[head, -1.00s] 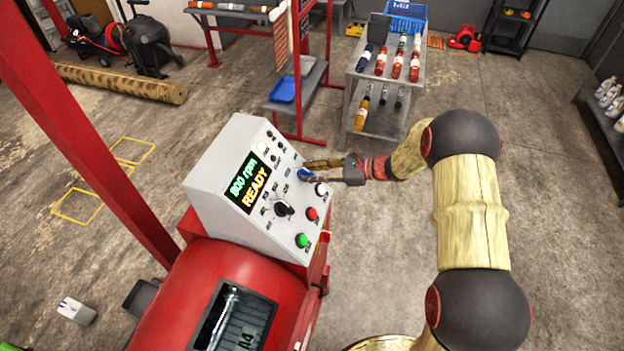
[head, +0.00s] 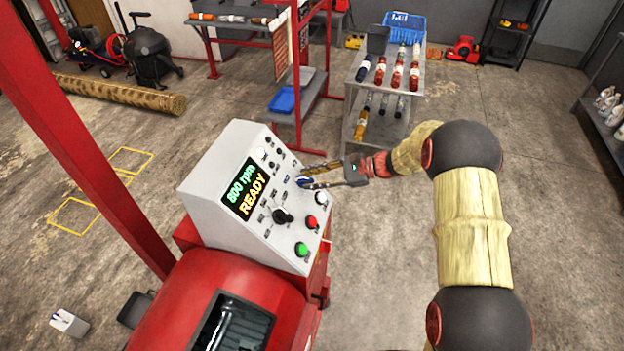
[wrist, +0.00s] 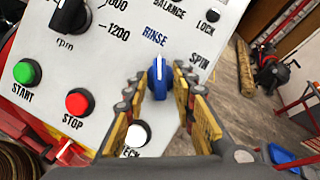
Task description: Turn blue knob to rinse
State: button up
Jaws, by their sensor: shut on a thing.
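The blue knob (wrist: 158,80) sits on the white control panel (wrist: 100,70), with the word RINSE above it, SPIN to its right and a partly hidden label ending in ECK below. Its white line points up, toward the RINSE label, in the wrist view. My gripper (wrist: 160,84) is shut on the knob, one finger on each side. In the head view my gripper (head: 303,179) reaches the panel from the right, and the blue knob (head: 304,182) is partly hidden by the fingers. The display (head: 245,187) reads 800 rpm, READY.
A black rpm knob (wrist: 70,14), a green START button (wrist: 27,71) and a red STOP button (wrist: 77,102) are close on the same panel. A white button (wrist: 138,133) lies just below the fingers.

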jog(key=o, duration=0.8)
jog(key=v, duration=1.2)
jog(key=shift+w, duration=0.1)
